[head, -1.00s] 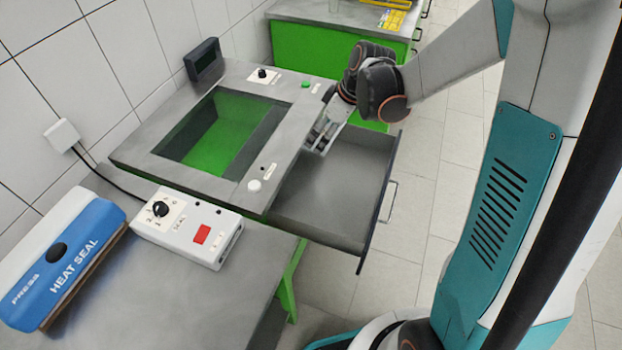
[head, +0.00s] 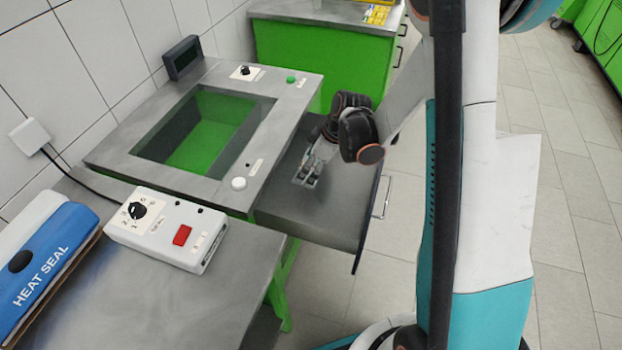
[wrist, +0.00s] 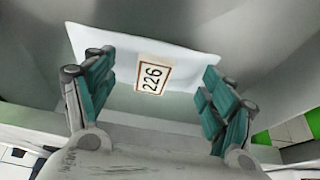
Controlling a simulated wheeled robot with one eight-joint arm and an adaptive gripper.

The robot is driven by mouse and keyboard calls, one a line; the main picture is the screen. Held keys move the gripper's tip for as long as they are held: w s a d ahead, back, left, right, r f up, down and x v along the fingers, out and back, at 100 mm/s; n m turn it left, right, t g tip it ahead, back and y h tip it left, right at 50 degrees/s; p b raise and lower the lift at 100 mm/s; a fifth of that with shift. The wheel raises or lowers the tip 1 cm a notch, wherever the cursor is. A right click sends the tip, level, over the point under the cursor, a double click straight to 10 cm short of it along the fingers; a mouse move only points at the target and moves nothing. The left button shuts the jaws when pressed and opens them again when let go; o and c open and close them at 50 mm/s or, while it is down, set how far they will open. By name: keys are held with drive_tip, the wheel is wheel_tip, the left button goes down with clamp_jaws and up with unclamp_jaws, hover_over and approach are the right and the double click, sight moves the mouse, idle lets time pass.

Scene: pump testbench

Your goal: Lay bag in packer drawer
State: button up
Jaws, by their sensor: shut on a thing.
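The bag (wrist: 190,62) is a flat pale sheet with a label reading 226, between my fingers in the wrist view. My gripper (wrist: 155,95) is shut on it, with teal finger pads at its left and right sides. In the head view my gripper (head: 307,175) points down over the open packer drawer (head: 312,220), a grey tray pulled out to the right of the bench unit. I cannot make out the bag there. Grey drawer surfaces surround the bag in the wrist view; whether it touches the bottom cannot be told.
A white control box (head: 165,228) and a blue heat sealer (head: 45,250) are at front left. A green cabinet (head: 310,60) stands behind. Tiled floor is open at right.

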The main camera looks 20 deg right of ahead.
drive_tip(key=shift+f+b, duration=0.8)
drive_tip(key=shift+f, duration=1.3)
drive_tip(key=shift+f, duration=0.2)
drive_tip(key=o, duration=1.2)
drive_tip(key=shift+r, duration=0.1)
